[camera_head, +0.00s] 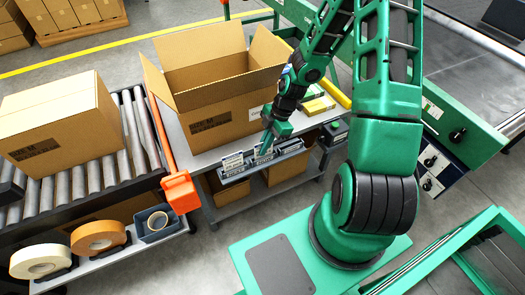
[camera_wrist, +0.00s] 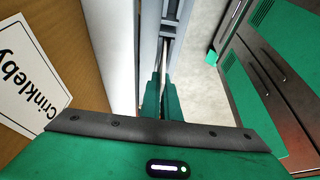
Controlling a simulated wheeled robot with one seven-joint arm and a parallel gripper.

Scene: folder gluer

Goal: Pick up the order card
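A grey card rack (camera_head: 236,176) runs along the front edge of the table, with white printed cards standing in it. One card (camera_head: 233,161) stands at the left, and another (camera_head: 262,157) shows just below my gripper (camera_head: 267,142). My gripper points down at the rack from above. In the wrist view my gripper (camera_wrist: 160,93) has its two green fingers close together over the grey rack (camera_wrist: 172,38). I cannot read which card is the order card.
An open cardboard box (camera_head: 215,90) stands on the table (camera_head: 185,140) behind the rack; its label (camera_wrist: 25,75) shows in the wrist view. A closed box (camera_head: 60,125) sits on the roller conveyor (camera_head: 85,180) at left. An orange post (camera_head: 179,190) stands beside the table.

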